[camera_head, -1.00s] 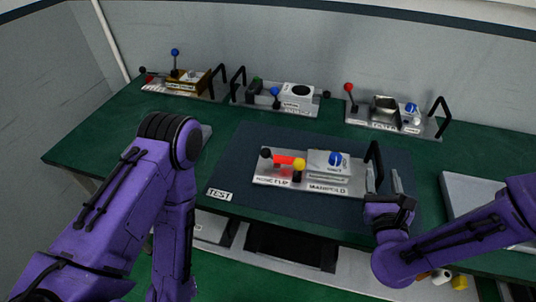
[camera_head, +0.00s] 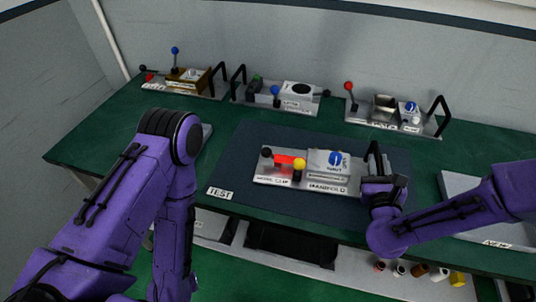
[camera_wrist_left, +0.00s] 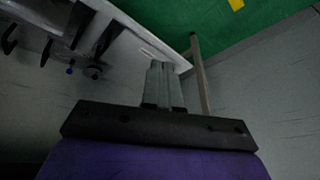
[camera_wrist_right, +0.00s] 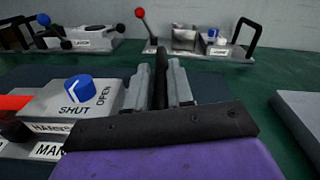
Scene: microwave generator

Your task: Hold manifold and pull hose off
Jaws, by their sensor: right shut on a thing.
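The manifold (camera_head: 328,173) is a grey block with a blue knob on a metal plate, resting on the dark mat. A short red hose (camera_head: 284,160) lies at its left, beside a yellow ball and a black ball; its joint with the manifold is too small to make out. In the right wrist view, the manifold (camera_wrist_right: 110,99) reads SHUT and OPEN around the knob. My right gripper (camera_wrist_right: 159,85) is shut on the upright black handle (camera_wrist_right: 158,75) at the plate's right end. My left gripper (camera_wrist_left: 164,85) is shut and empty, away from the manifold; the head view does not show its fingers.
Three other fixtures with levers stand along the back: one at left (camera_head: 186,82), one in the middle (camera_head: 280,96), one at right (camera_head: 395,115). A grey tray (camera_head: 465,190) is on the right. A TEST label (camera_head: 219,193) marks the mat's front left.

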